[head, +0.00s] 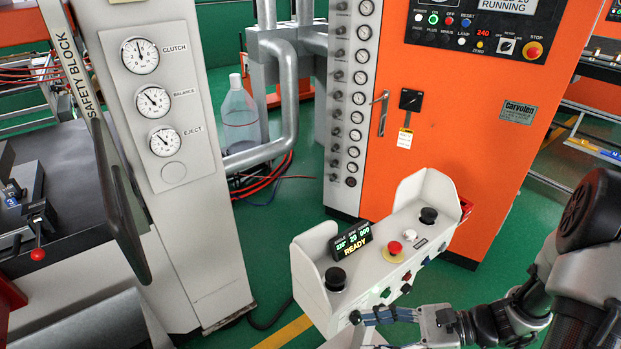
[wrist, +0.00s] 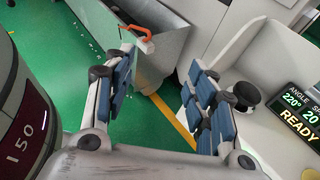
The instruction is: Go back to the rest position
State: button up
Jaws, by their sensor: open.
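My gripper (head: 366,325) is at the bottom of the head view, beside the front of the white control console (head: 318,290). In the wrist view my gripper (wrist: 163,68) has its two blue-padded fingers spread wide, with nothing between them. Green floor and a yellow line show through the gap. The console's display (head: 352,240) reads READY and also shows in the wrist view (wrist: 297,112), right of the fingers. A black knob (wrist: 246,94) is close to the right finger in that view; I cannot tell whether they touch.
The console also carries a red button (head: 394,247) and another black knob (head: 428,215). An orange cabinet (head: 470,130) stands behind it, and a grey gauge panel (head: 180,100) is at left. A grey metal trough (wrist: 165,40) lies beyond my fingers. Green floor is open between machines.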

jog(key=s+r+n+t+h, duration=0.1)
jog(key=s+r+n+h, duration=0.4)
jog(key=r+n+h, duration=0.2)
jog(key=s+r+n+t+h, duration=0.2)
jog(key=s+r+n+h, duration=0.3)
jog(key=r+n, duration=0.6)
jog(key=shift+s+d+r+n+h, duration=0.25)
jog(key=shift+d+n+h, duration=0.2)
jog(key=shift+n+h, duration=0.5)
